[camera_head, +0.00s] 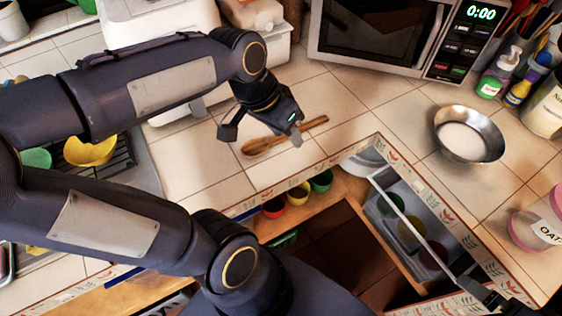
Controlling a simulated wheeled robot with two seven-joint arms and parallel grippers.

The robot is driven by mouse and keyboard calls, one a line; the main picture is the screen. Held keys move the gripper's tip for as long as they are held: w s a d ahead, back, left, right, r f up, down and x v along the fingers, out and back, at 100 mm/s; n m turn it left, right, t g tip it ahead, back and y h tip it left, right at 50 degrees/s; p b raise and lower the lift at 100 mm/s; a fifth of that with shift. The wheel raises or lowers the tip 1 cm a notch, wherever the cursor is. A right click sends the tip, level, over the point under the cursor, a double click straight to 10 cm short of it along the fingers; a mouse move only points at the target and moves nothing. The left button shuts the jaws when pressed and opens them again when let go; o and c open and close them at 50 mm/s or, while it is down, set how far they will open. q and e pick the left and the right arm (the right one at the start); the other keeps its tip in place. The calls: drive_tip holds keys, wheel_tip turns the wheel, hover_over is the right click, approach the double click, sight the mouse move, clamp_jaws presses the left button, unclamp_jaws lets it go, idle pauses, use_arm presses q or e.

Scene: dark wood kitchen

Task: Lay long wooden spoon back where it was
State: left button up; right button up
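The long wooden spoon (262,145) lies on the tiled counter (205,160), its bowl toward the left and its handle running up to the right. My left gripper (263,135) is open over the spoon, with its fingers spread wide. One finger is left of the bowl and the other overlaps the handle in the picture. I cannot tell whether either finger touches the spoon. A dark part at the bottom right edge, beside the drawer front, appears to be my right gripper (482,294). It is mostly cut off and its fingers are unclear.
An open drawer (405,200) with bowls inside juts out below the counter. Small coloured bowls (298,193) sit on a shelf beside it. A metal bowl (468,134) stands on the counter at right. A microwave (385,35) and a white appliance (160,20) stand behind.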

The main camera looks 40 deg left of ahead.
use_arm(q)
drive_tip(key=s+d+f+n+t+h, duration=0.1)
drive_tip(key=s+d+f+n+t, duration=0.1)
drive_tip(key=s+d, duration=0.2)
drive_tip(key=s, duration=0.3)
drive_tip(key=shift+n, duration=0.3)
idle(0.8)
